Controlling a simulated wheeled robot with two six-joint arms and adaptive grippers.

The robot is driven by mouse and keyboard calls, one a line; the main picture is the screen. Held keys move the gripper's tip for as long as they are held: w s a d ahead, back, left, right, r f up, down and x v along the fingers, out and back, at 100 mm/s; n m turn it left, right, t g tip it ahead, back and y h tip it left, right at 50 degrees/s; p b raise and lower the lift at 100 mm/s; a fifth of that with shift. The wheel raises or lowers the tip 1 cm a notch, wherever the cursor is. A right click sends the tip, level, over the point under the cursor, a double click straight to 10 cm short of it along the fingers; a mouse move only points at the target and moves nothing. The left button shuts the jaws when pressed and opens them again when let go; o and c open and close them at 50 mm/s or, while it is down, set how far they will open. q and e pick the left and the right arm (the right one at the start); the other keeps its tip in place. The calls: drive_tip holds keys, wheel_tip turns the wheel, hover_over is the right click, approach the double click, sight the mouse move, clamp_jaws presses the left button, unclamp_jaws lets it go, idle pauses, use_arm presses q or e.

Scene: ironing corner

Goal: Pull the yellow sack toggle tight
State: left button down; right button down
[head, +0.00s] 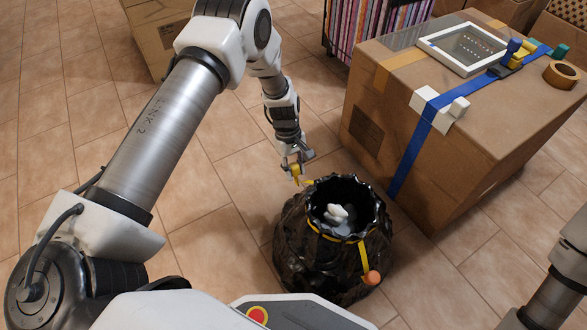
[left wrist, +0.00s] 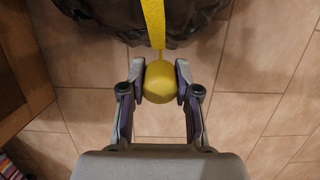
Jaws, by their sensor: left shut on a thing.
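A black sack (head: 312,268) stands open on the tiled floor, with white stuff (head: 338,214) inside. A yellow drawstring (head: 328,237) runs around below its crinkled rim. My left gripper (head: 297,172) is at the sack's far left side, just outside the rim. In the left wrist view, its two fingers are shut on the yellow toggle (left wrist: 160,82), a rounded knob. A yellow strap (left wrist: 153,22) runs straight from the toggle to the sack. An orange toggle (head: 372,278) hangs on a yellow strap end at the sack's near right side. My right gripper is out of view.
A large cardboard box (head: 460,150) stands right of the sack, with a blue strap (head: 412,152), a white frame (head: 462,48) and a tape roll (head: 562,75). Another box (head: 160,35) and a rack of coloured spines (head: 375,28) stand behind. Floor left of the sack is clear.

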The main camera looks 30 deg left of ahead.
use_arm(q)
drive_tip(key=shift+p+v, duration=0.9)
drive_tip(key=shift+v, duration=0.3)
drive_tip(key=c, duration=0.7)
unclamp_jaws()
drive_tip(key=shift+c, duration=0.2)
drive_tip(key=shift+r, duration=0.1)
drive_tip(key=v, duration=1.1)
drive_tip(key=shift+r, duration=0.35)
drive_tip(key=shift+w+a, duration=0.1)
